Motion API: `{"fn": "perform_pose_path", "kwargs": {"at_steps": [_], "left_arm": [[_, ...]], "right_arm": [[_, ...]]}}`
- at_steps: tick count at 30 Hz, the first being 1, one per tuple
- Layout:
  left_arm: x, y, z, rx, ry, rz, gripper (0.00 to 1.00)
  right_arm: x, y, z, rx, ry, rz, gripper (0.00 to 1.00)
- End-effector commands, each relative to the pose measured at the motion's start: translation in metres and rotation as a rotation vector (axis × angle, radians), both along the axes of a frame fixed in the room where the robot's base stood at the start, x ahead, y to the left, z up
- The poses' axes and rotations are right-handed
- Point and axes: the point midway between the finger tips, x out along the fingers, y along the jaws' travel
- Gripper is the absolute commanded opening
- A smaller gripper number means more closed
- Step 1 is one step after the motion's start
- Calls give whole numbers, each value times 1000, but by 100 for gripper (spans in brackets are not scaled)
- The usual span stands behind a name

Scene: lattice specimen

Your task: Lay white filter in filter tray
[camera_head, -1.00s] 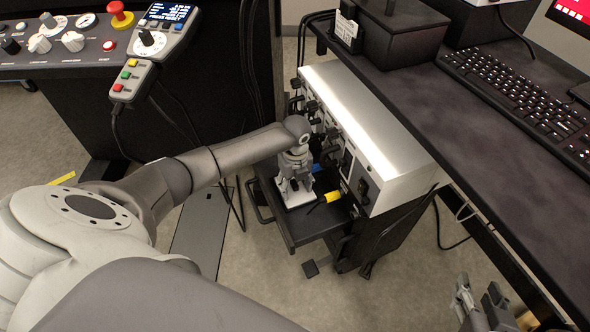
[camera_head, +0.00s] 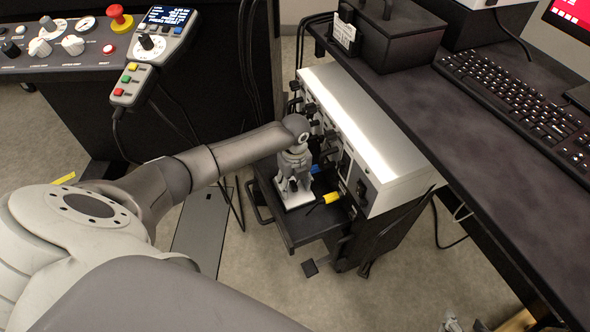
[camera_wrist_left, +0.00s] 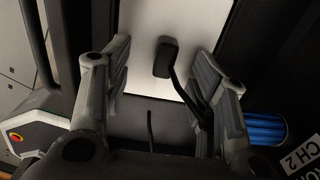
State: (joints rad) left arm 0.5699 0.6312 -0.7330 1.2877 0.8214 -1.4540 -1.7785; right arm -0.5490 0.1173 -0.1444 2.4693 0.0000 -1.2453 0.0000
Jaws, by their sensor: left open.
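A flat white piece (camera_head: 299,204), which looks like the white filter, lies on a black shelf-like tray (camera_head: 312,228) below the grey instrument. In the left wrist view the white surface (camera_wrist_left: 146,62) shows beyond and between my fingers. My left gripper (camera_head: 294,188) points down over it, open, with its fingers apart (camera_wrist_left: 162,100). A dark stem with a rounded black pad (camera_wrist_left: 166,57) shows between the fingers in front of the white surface. I cannot tell whether the fingers touch anything. Only the fingertips of my right gripper (camera_head: 465,325) show at the bottom edge.
The grey instrument (camera_head: 372,140) with knobs stands close right of my left gripper. A yellow cylinder (camera_head: 332,197) and a blue ribbed one (camera_wrist_left: 264,130) are beside the gripper. The desk (camera_head: 480,130) with keyboard (camera_head: 520,100) is at right; a control console (camera_head: 60,60) is at upper left.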

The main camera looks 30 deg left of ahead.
Motion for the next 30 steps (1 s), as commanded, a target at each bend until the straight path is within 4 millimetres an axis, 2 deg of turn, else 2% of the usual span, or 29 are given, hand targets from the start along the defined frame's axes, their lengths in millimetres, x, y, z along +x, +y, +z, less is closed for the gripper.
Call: {"fn": "perform_pose_path", "kwargs": {"at_steps": [1,23,28,30], "left_arm": [[7,-8,8,-17,-21,-8,62],[7,-8,18,-19,-21,-8,61],[7,-8,20,-19,-21,-8,56],[8,-8,28,-19,-21,-8,54]], "right_arm": [[-3,-1,0,-4,16,-1,41],[-52,-16,-17,-52,248,-20,41],[-64,-20,-19,-64,302,-25,41],[-65,-20,-16,-65,316,-26,41]]}}
